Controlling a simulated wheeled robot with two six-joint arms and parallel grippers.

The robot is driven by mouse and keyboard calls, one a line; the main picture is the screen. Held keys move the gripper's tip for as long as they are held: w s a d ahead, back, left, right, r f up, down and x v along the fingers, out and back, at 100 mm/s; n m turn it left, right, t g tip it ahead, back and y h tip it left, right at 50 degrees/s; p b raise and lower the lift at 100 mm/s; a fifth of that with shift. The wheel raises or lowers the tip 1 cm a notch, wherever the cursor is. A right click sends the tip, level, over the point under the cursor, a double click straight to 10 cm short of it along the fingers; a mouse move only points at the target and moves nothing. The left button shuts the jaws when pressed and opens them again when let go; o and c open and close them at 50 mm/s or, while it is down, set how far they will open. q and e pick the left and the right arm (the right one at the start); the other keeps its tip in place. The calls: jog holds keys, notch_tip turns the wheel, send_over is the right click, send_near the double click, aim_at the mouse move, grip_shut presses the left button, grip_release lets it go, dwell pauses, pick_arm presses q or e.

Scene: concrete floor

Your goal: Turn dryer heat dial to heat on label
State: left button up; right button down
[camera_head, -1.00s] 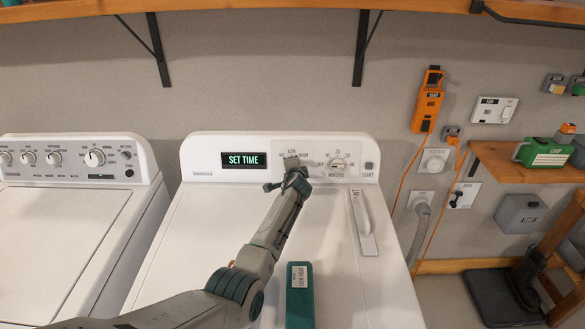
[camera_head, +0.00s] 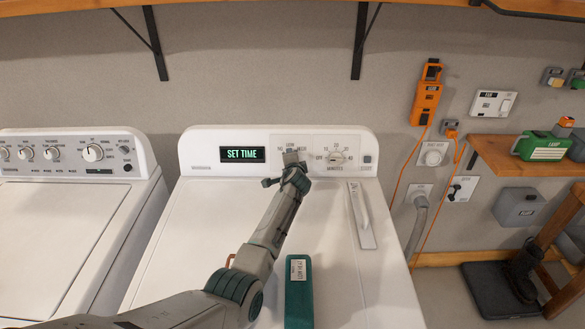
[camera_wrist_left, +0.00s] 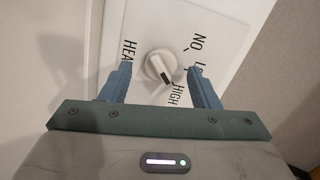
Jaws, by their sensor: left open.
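The dryer's heat dial (camera_wrist_left: 160,65) is a round white knob in the left wrist view, with words including NO, HIGH and HEA printed around it. Its dark pointer mark faces lower right, toward HIGH. My left gripper (camera_wrist_left: 159,84) is open, its two blue fingers apart on either side of the knob in the picture. I cannot tell whether they touch it. In the head view my left gripper (camera_head: 291,167) is at the dryer panel (camera_head: 213,148) and largely hides the dial. A teal block labelled LOW HEAT (camera_head: 299,295) lies on the dryer top. My right gripper is not in view.
A display reading SET TIME (camera_head: 242,155) is left of the dial. A MINUTES dial (camera_head: 337,158) is close on the right, with a button (camera_head: 368,160) beyond it. A washer (camera_head: 62,220) stands left. A wooden shelf (camera_head: 515,160) is at right.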

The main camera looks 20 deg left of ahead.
pick_arm(q)
jog(key=v, duration=0.9)
jog(key=shift+s+b, duration=0.4)
jog(key=shift+d, duration=0.15)
